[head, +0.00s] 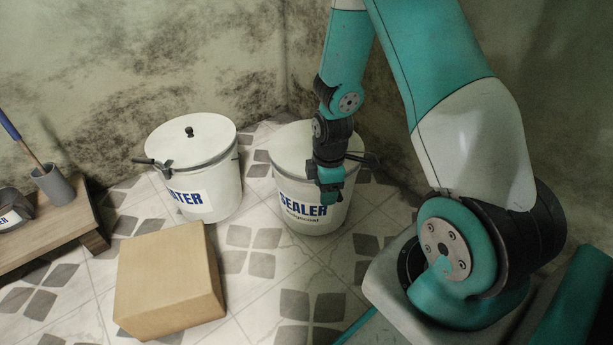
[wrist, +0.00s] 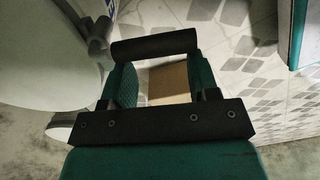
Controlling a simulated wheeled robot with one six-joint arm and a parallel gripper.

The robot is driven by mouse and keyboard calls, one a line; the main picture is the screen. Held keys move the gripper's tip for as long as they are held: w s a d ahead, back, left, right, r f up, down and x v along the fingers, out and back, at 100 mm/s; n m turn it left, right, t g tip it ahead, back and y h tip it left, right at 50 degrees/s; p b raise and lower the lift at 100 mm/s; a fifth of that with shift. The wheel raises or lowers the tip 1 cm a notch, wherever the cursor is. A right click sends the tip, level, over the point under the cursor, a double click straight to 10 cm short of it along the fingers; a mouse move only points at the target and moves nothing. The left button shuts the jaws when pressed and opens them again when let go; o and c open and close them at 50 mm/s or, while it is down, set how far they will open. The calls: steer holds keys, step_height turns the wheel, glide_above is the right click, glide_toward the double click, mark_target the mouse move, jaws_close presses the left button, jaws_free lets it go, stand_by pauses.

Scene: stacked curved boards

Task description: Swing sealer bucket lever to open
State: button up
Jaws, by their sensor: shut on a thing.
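The sealer bucket (head: 300,215) is white with a blue SEALER label and a pale lid, and stands upright on the tiled floor near the wall corner. A dark lever part (head: 366,158) shows at its right rim, partly behind my arm. My gripper (head: 330,197) is at the front right of the bucket, covering part of the lid and label. In the wrist view, a black lever bar (wrist: 155,45) lies across my gripper's green fingers (wrist: 160,72), which are shut on it. The pale lid (wrist: 45,45) is at the left. The exact grip contact is hidden.
A white WATER bucket (head: 218,198) with a lid and lever stands left of the sealer bucket. A cardboard box (head: 168,280) lies in front. A low wooden bench (head: 60,240) with a grey cup (head: 52,186) is at far left. Tiles between box and sealer bucket are clear.

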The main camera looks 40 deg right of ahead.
step_height(320, 180, up, 7)
steer(key=d+p, duration=0.1)
steer(key=p, duration=0.6)
steer(key=shift+s+d, duration=0.15)
steer(key=shift+s, duration=0.15)
steer(key=a+r+m+y+p, duration=0.2)
steer(key=a+r+m, duration=0.1)
steer(key=a+r, duration=1.2)
steer(key=s+a+r+m+y, duration=0.1)
steer(key=s+a+r, duration=0.4)
steer(key=s+r, duration=0.25)
steer(key=s+a+r+m+y, duration=0.1)
steer(key=s+a+r, duration=0.3)
steer(key=s+r, duration=0.35)
step_height(320, 180, up, 38)
steer(key=p, duration=3.8)
steer(key=shift+p, duration=0.4)
